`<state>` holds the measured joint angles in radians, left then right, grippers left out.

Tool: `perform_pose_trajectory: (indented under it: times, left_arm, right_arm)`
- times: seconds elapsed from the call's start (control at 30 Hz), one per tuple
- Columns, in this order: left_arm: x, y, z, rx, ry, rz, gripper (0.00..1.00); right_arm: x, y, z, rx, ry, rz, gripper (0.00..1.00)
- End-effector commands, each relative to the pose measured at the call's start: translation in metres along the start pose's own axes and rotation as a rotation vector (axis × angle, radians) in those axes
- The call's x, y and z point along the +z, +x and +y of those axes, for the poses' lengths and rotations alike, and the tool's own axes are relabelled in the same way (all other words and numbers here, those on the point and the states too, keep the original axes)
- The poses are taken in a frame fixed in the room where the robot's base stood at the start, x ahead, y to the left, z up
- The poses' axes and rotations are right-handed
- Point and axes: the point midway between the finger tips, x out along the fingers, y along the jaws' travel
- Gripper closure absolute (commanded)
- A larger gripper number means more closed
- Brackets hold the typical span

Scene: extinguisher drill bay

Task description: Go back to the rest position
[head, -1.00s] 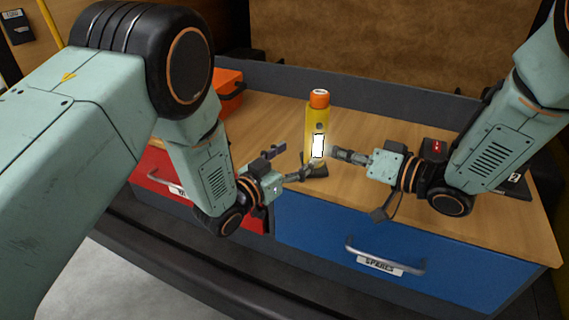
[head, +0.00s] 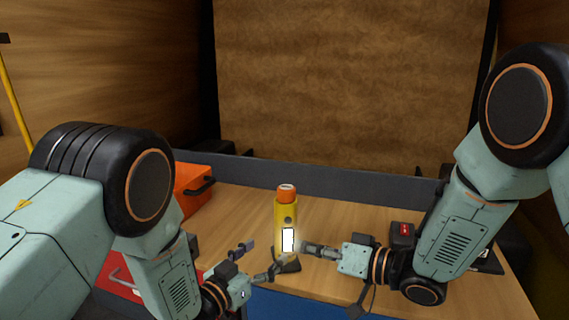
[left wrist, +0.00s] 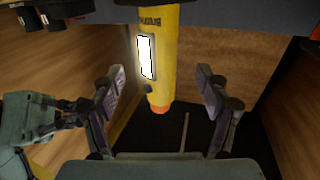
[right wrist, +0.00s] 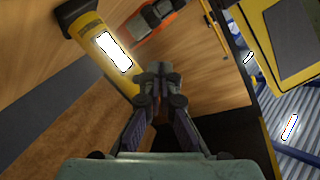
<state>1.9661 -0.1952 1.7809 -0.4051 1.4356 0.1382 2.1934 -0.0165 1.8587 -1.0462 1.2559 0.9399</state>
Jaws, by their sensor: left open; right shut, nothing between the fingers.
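A yellow lamp (head: 280,215) with an orange cap and a lit white panel stands upright on the wooden bench top (head: 330,222). My left gripper (head: 264,258) is open just left of and in front of the lamp's lower part. In the left wrist view the lamp (left wrist: 162,70) shows beyond and between the spread fingers (left wrist: 165,98); I see no grip on it. My right gripper (head: 302,247) is shut and empty, its tip close to the lamp's right side. In the right wrist view its closed fingertips (right wrist: 157,78) overlap the lamp's edge (right wrist: 90,35); contact is unclear.
An orange case (head: 190,192) sits at the back left of the bench. A dark grey rim (head: 340,182) runs along the back. Red and blue drawers are below the front edge.

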Motion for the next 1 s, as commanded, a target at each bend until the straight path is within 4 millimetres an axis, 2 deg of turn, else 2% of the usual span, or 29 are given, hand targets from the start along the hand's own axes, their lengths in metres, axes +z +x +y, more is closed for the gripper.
perform_pose_trajectory:
  times: [0.3, 0.6, 0.67, 1.0]
  left_arm:
    - [0.0, 0.05, 0.001, 0.001, 0.001, 0.002, 0.25]
    - [0.0, 0.087, 0.001, 0.001, 0.0, 0.002, 0.25]
    - [0.0, 0.091, 0.001, 0.0, -0.001, 0.001, 0.25]
    - [0.0, 0.09, 0.0, -0.001, -0.001, 0.0, 0.25]
  right_arm:
    - [0.0, 0.0, 0.0, 0.0, 0.0, 0.0, 1.0]
    - [0.0, 0.0, 0.0, 0.0, 0.0, 0.0, 1.0]
    - [0.0, 0.001, 0.0, 0.0, 0.0, 0.0, 1.0]
    - [-0.008, 0.011, 0.008, 0.0, 0.0, 0.0, 1.0]
